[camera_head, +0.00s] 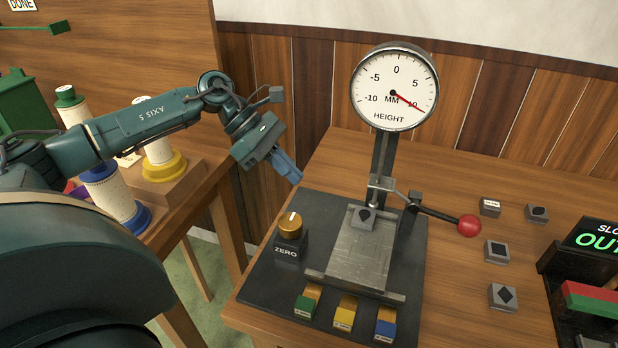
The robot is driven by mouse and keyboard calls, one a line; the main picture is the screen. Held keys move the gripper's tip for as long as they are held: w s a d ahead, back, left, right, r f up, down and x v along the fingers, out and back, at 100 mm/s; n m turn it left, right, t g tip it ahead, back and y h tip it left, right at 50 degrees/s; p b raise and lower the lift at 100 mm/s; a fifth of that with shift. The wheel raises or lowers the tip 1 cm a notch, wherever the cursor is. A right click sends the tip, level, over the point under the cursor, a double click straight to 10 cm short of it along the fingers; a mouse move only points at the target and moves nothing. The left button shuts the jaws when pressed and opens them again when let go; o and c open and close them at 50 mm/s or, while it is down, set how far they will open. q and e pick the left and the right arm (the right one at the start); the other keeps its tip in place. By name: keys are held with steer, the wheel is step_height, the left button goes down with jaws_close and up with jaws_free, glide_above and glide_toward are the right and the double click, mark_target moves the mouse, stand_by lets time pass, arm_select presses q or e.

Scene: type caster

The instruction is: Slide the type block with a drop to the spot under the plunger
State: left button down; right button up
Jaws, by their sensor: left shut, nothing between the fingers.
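A small grey type block (363,221) with a dark drop-like mark stands on the metal plate (362,255) of the height gauge, near its far end. The plunger (376,196) is just above or behind this block; I cannot tell whether they touch or line up exactly. My left gripper (294,177) is shut and empty, in the air to the left of the gauge and apart from the block. The dial (395,88) has its red needle near 10. My right gripper is not in view.
A lever with a red ball (469,226) sticks out right. A ZERO knob (290,224) stands left of the plate, coloured blocks (345,314) in front. Several type blocks, one with a diamond (503,297), lie right. A dark rack (590,265) is at the right edge.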

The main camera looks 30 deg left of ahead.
mark_target(364, 217)
arm_select(q)
steer(key=p+x, duration=0.1)
steer(key=x, duration=0.6)
steer(key=shift+s+d, duration=0.1)
steer(key=shift+d, duration=0.2)
steer(key=d, duration=0.1)
steer(key=w+d+p, duration=0.1)
steer(key=d, duration=0.1)
steer(key=shift+d+f+p, duration=0.15)
steer(key=shift+d+p, duration=0.05)
steer(key=shift+p, duration=0.1)
steer(key=shift+w+d+f, duration=0.1)
steer(key=shift+d, duration=0.3)
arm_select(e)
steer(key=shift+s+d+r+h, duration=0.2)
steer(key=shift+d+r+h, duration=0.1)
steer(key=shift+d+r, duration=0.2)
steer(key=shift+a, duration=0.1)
